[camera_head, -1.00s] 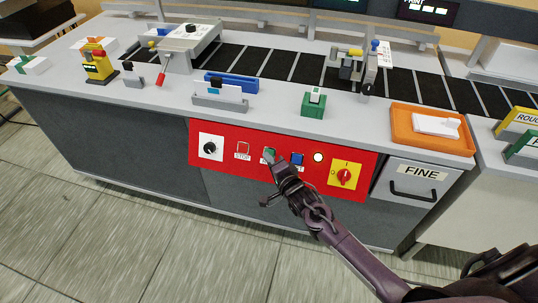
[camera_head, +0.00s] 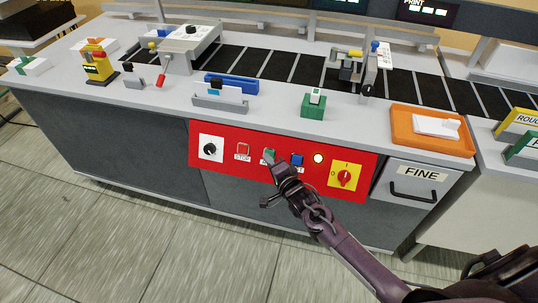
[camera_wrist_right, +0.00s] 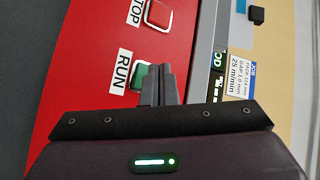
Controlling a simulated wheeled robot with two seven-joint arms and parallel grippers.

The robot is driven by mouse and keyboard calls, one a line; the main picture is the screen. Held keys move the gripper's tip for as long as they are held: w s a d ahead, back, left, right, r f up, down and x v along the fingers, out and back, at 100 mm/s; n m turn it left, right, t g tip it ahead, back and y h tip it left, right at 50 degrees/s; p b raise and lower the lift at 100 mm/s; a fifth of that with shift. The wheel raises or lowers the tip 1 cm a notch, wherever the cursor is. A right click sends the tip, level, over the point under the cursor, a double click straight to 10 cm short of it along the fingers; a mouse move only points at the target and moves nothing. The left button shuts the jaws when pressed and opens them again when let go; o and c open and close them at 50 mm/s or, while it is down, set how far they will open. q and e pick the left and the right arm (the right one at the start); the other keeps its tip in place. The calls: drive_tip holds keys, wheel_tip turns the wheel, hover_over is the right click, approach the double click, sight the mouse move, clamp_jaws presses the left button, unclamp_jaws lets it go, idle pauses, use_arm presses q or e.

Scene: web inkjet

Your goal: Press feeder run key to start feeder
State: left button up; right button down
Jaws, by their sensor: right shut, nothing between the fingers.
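The green run key (camera_head: 269,153) sits on the red control panel (camera_head: 222,166), between the stop key (camera_head: 243,149) and a blue key (camera_head: 297,159). In the right wrist view the green run key (camera_wrist_right: 140,77) shows beside its RUN label (camera_wrist_right: 122,70), partly covered by my fingers. My right gripper (camera_head: 272,160) is shut and empty, with its fingertips at the run key. In the right wrist view the gripper tips (camera_wrist_right: 160,70) overlap the key's edge; I cannot tell whether they touch it. My left gripper is not in view.
The panel also carries a black knob (camera_head: 210,148), a lit round lamp (camera_head: 318,158) and a yellow plate with a red switch (camera_head: 345,175). An orange tray (camera_head: 405,139) and a green block (camera_head: 314,108) stand on the bench above. Open floor lies in front.

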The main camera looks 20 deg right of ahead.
drive_tip(key=shift+d, duration=0.1)
idle(0.7)
drive_tip(key=shift+w+d+f, duration=0.15)
drive_tip(key=shift+w+f, duration=0.05)
drive_tip(key=shift+w, duration=0.15)
drive_tip(key=shift+w+d+f+b, duration=0.2)
drive_tip(key=shift+w+f+b, duration=0.05)
drive_tip(key=shift+b, duration=0.25)
idle(0.5)
drive_tip(key=shift+r, duration=0.1)
drive_tip(key=shift+s+a+r+p, duration=0.15)
drive_tip(key=shift+s+r+p, duration=0.1)
drive_tip(key=shift+p, duration=0.25)
drive_tip(key=shift+s+a+r+p, duration=0.15)
drive_tip(key=shift+s+a+p, duration=0.1)
drive_tip(key=shift+s+p, duration=0.1)
